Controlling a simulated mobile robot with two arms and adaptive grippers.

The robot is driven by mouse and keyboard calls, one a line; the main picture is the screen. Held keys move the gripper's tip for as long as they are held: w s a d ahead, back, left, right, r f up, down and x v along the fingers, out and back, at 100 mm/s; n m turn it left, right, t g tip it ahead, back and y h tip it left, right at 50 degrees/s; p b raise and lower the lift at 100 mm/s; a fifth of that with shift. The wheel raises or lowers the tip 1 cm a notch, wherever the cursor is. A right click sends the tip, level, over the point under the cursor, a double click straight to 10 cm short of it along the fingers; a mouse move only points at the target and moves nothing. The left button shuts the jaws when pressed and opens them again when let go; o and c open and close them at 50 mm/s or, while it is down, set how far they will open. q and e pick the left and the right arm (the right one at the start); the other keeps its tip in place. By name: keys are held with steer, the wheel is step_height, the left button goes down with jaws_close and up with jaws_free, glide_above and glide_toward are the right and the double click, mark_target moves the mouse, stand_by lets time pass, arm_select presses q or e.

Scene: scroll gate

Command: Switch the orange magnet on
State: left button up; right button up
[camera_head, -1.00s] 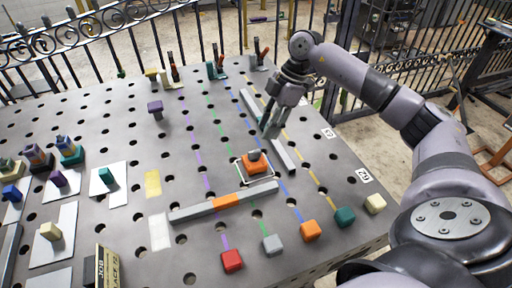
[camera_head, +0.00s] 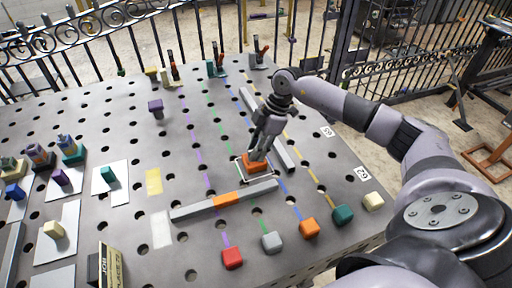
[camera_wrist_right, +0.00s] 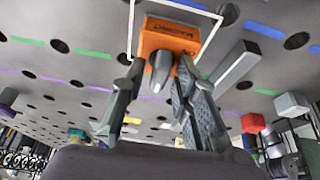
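The orange magnet (camera_head: 254,168) is a block with a grey knob on top, inside a white square outline on the perforated table. In the right wrist view the magnet (camera_wrist_right: 168,36) is at the top, with its dark lettering and the grey knob (camera_wrist_right: 160,70) facing me. My right gripper (camera_head: 259,154) points down at the magnet and hides the knob in the head view. In the wrist view its fingers are apart, one on each side of the knob, with gaps visible. My left gripper is not in view.
A grey bar with an orange middle (camera_head: 226,199) lies just in front of the magnet. Another grey bar (camera_head: 284,156) lies to its right. Several coloured blocks, such as the red one (camera_head: 232,258), line the front edge. White plates with blocks stand left.

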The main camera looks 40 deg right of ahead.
jaws_close()
stand_by(0.5)
steer(key=n+g, duration=0.1)
steer(key=n, duration=0.2)
steer(key=shift+w+r, duration=0.1)
steer(key=shift+w, duration=0.05)
steer(key=n+g, duration=0.1)
steer(key=n, duration=0.2)
steer(key=shift+w+n+g, duration=0.1)
steer(key=shift+n+g, duration=0.2)
steer(key=shift+n, duration=0.1)
steer(key=n, duration=0.2)
steer(key=n+g+h+b, duration=0.1)
steer(key=n, duration=0.2)
steer(key=shift+w+a+g, duration=0.1)
steer(key=shift+a+g, duration=0.05)
steer(key=shift+g, duration=0.15)
steer(key=n+h, duration=0.1)
steer(key=n, duration=0.2)
steer(key=n+g+h+b, duration=0.1)
steer(key=n, duration=0.2)
steer(key=shift+a+b, duration=0.1)
steer(key=shift+b, duration=0.2)
